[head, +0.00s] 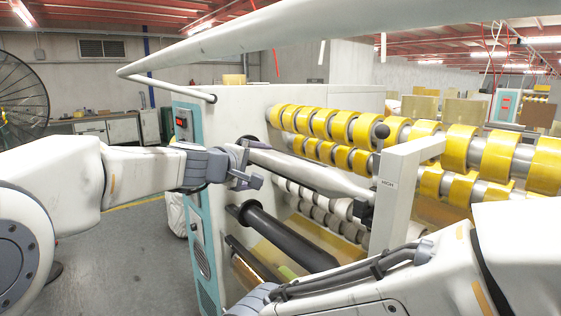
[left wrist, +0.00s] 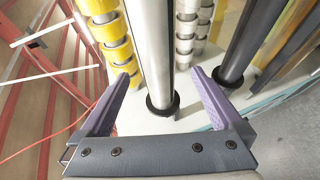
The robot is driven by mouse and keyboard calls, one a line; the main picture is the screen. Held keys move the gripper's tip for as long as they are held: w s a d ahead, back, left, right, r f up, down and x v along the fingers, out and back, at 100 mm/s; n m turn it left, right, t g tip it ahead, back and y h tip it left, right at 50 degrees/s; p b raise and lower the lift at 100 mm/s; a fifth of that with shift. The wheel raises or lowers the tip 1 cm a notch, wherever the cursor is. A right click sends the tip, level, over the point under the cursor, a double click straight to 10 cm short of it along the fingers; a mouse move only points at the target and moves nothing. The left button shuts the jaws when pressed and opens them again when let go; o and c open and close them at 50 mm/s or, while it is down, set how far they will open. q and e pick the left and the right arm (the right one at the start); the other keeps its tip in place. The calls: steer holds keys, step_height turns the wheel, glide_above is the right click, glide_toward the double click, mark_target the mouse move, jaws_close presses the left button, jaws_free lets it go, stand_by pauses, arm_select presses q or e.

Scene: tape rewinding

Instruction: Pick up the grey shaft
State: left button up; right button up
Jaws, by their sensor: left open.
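The grey shaft (head: 310,172) runs along the winding machine, below the yellow tape rolls. In the left wrist view the shaft (left wrist: 152,45) passes between my finger tips, with a black collar at its near end. My left gripper (head: 248,168) is open at the left end of the shaft, by the machine's side panel. In the left wrist view the left gripper (left wrist: 162,76) has a finger on each side of the shaft, with visible gaps. My right arm comes in at the lower right; its fingers are not visible.
Yellow tape rolls (head: 465,148) fill the machine's upper bars. A black roller (head: 290,240) lies below the grey shaft and also shows in the left wrist view (left wrist: 244,40). A white post (head: 393,195) stands near the shaft's right end. A pale rail (head: 290,32) crosses overhead.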

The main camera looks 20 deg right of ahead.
mark_target(278, 162)
arm_select(q)
steer(key=x, duration=0.2)
steer(key=p+x, duration=0.1)
steer(key=x, duration=0.1)
steer(key=shift+s+d, duration=0.25)
steer(key=p+x, duration=0.2)
steer(key=x, duration=0.1)
steer(key=p+x, duration=0.1)
steer(key=shift+w+d+r, duration=0.1)
steer(key=shift+d+r, duration=0.15)
steer(key=shift+d, duration=0.25)
steer(key=shift+w+d+f, duration=0.2)
steer(key=shift+w, duration=0.05)
steer(key=shift+c, duration=0.3)
steer(key=c, duration=1.5)
steer(key=shift+r, duration=0.3)
jaws_close()
